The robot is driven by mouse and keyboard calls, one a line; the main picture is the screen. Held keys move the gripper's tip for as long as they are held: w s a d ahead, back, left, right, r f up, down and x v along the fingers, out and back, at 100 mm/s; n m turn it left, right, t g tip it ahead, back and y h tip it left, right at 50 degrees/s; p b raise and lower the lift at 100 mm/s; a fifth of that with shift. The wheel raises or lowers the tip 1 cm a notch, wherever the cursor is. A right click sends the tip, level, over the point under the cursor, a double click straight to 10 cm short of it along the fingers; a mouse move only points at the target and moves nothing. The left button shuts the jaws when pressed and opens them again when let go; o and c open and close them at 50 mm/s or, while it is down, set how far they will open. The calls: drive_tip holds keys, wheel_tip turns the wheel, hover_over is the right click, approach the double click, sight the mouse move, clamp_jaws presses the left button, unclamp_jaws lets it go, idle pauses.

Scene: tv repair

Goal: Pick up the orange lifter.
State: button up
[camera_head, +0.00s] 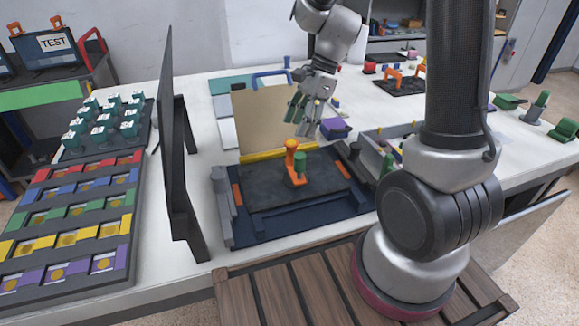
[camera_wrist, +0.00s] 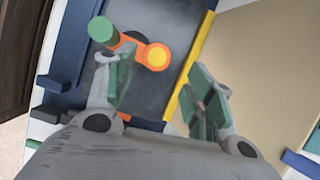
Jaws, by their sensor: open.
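In the wrist view the lifter's round orange and yellow top (camera_wrist: 156,57) lies just beyond the gripper (camera_wrist: 160,80), closer to the left finger. The green cylinder (camera_wrist: 102,30) is farther up and left there.
The dark panel lies in a blue fixture (camera_head: 255,228). A tan board (camera_head: 262,120) with a yellow edge (camera_head: 262,155) stands behind it. A thin black screen (camera_head: 168,150) rises at left. A grey parts bin (camera_head: 372,150) is at right. Colored trays (camera_head: 75,220) fill the left side.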

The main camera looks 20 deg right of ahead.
sight(294, 142)
drive_tip(key=x, duration=0.7)
drive_tip(key=shift+s+f, duration=0.3)
drive_tip(key=shift+f, duration=0.1)
drive_tip(key=c, duration=1.2)
